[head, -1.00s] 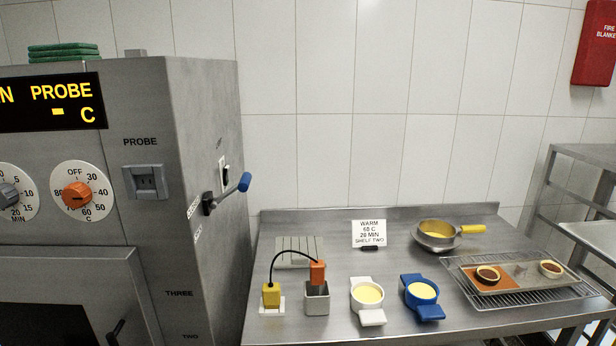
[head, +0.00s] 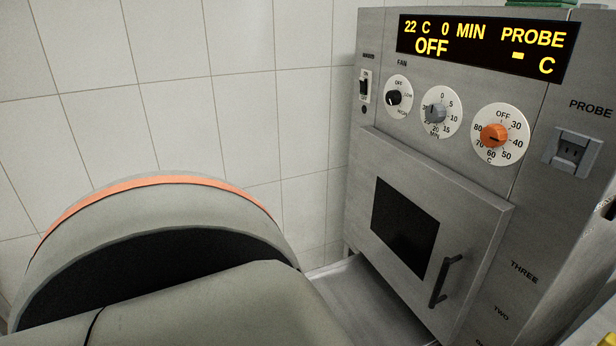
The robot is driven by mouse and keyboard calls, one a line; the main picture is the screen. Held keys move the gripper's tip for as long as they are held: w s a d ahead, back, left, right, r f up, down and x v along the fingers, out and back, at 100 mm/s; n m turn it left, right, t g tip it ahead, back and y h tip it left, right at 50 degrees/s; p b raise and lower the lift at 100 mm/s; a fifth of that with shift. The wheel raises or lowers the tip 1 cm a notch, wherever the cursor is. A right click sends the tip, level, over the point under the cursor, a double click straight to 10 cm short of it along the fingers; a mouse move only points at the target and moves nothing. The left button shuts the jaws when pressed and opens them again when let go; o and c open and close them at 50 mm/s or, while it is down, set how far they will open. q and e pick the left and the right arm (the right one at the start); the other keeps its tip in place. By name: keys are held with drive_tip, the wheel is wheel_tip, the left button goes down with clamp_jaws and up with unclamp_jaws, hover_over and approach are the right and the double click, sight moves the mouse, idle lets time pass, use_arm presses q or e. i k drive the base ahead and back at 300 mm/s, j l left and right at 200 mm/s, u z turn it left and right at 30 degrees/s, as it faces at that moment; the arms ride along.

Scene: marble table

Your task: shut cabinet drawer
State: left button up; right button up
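The steel cabinet (head: 545,190) with dials and a lit display stands at the right of the head view. Its front door (head: 460,222) has a dark window (head: 403,225) and a vertical bar handle (head: 443,282) on the right side. The door stands out from the cabinet face; I cannot tell whether it is fully closed. I cannot make out a drawer in this view. Neither of my grippers is in view.
My own arm link fills the lower left. A metal surface (head: 365,305) lies below the cabinet door. A white tiled wall (head: 150,90) is behind. The display (head: 485,45) reads OFF, 22 C and 0 MIN. A probe socket (head: 573,155) is at the right.

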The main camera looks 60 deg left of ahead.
sight(368, 311)
drive_tip(key=j+u, duration=0.1)
drive_tip(key=u, duration=1.8)
